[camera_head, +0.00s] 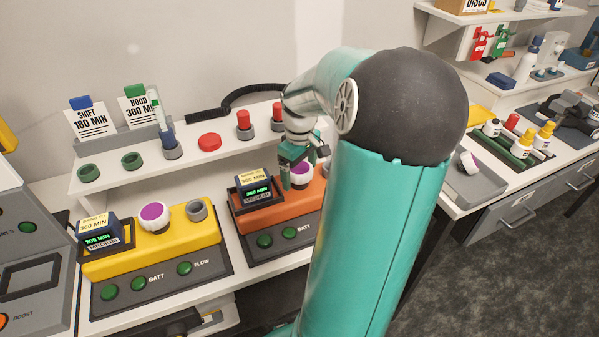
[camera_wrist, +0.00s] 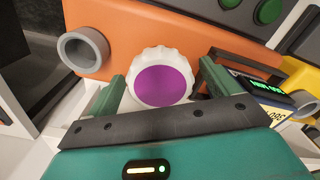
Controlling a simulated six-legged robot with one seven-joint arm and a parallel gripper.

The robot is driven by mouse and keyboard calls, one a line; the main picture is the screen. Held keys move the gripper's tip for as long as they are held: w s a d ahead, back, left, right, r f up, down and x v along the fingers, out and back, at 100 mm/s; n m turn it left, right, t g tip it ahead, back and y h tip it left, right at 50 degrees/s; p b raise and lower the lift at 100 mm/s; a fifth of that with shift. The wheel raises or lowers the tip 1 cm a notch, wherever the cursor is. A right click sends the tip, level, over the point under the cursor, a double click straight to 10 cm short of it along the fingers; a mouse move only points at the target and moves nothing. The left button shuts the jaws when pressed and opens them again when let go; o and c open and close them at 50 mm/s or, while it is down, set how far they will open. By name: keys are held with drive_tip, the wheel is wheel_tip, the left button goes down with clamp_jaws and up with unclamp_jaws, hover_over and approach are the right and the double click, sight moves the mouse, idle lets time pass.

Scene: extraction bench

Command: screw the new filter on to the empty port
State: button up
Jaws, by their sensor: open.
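My gripper (camera_head: 304,164) is open over the orange unit (camera_head: 270,213). In the wrist view its two green fingers (camera_wrist: 162,78) stand on either side of a white ribbed filter with a purple face (camera_wrist: 162,84). I cannot tell whether they touch it. The filter sits against the orange unit (camera_wrist: 180,30). A grey ring port (camera_wrist: 84,52), empty, is beside it on the same unit. The yellow unit (camera_head: 185,237) carries a purple-faced filter (camera_head: 154,216) and an open grey port (camera_head: 196,209).
A white shelf (camera_head: 110,184) behind the units holds green rings, red caps (camera_head: 210,141) and cards. A dark display block (camera_head: 254,188) sits in the orange unit's left end. The grey tray (camera_head: 480,188) and bottles (camera_head: 545,137) stand on the right bench. My arm hides the orange unit's right end.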

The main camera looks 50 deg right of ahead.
drive_tip(key=c, duration=1.1)
drive_tip(key=m, duration=0.3)
drive_tip(key=shift+w, duration=0.1)
drive_tip(key=m, duration=0.4)
drive_tip(key=shift+m, duration=0.3)
drive_tip(key=m, duration=1.2)
drive_tip(key=shift+m, duration=0.4)
drive_tip(key=m, duration=0.3)
drive_tip(key=shift+m, duration=0.4)
drive_tip(key=m, duration=0.3)
